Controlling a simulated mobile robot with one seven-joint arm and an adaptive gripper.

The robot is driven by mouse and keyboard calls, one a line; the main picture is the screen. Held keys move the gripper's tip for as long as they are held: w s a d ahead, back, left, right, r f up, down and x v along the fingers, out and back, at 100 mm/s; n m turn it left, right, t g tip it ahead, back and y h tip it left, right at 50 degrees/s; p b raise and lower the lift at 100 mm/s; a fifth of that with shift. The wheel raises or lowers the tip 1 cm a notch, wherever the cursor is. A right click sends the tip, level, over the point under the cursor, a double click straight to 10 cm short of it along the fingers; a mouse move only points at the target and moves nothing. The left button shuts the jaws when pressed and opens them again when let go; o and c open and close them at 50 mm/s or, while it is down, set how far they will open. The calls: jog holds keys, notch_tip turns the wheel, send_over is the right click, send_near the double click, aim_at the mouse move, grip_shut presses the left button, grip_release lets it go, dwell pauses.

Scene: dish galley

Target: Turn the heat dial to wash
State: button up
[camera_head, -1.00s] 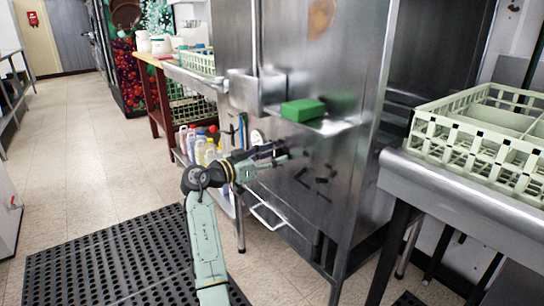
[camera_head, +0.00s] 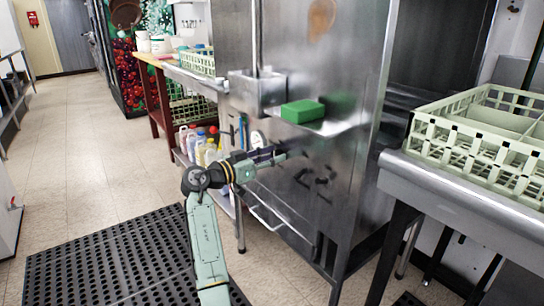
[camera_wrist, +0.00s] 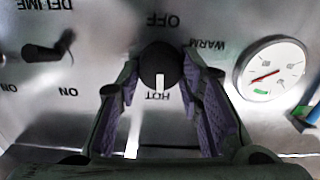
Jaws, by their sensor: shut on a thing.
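The heat dial (camera_wrist: 160,68) is a round black knob on the steel panel in the wrist view, where the lettering appears upside down. Its white mark points down in the picture, at HOT (camera_wrist: 158,96). OFF (camera_wrist: 162,20) is above the dial and WARM (camera_wrist: 207,44) is at upper right. I read no WASH label; my left finger covers part of the panel left of the dial. My gripper (camera_wrist: 161,62) is shut on the dial, with purple-padded fingers on either side. In the head view my gripper (camera_head: 284,150) reaches the machine's front, and the dial is hidden.
A white gauge (camera_wrist: 271,70) sits right of the dial, and a black DELIME switch (camera_wrist: 48,50) sits left. A green block (camera_head: 302,111) rests on a ledge above my gripper. A handle bar (camera_head: 268,215) is below. A dish rack (camera_head: 480,132) stands at right.

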jog(key=n+p, duration=0.3)
jog(key=n, duration=0.2)
jog(key=shift+w+r+n+p, duration=0.1)
jog(key=shift+r+n+p, duration=0.05)
jog(key=shift+n+p, duration=1)
jog(key=shift+n, duration=0.45)
jog(key=shift+a+f+n+p, duration=0.1)
jog(key=shift+f+n+p, duration=0.1)
jog(key=shift+n+p, duration=0.9)
jog(key=shift+n, duration=0.4)
jog(key=o, duration=1.1)
jog(key=shift+o, duration=0.2)
jog(key=shift+a, duration=0.1)
jog(key=v, duration=1.1)
jog(key=shift+s+a, duration=0.25)
jog(key=shift+a, duration=0.05)
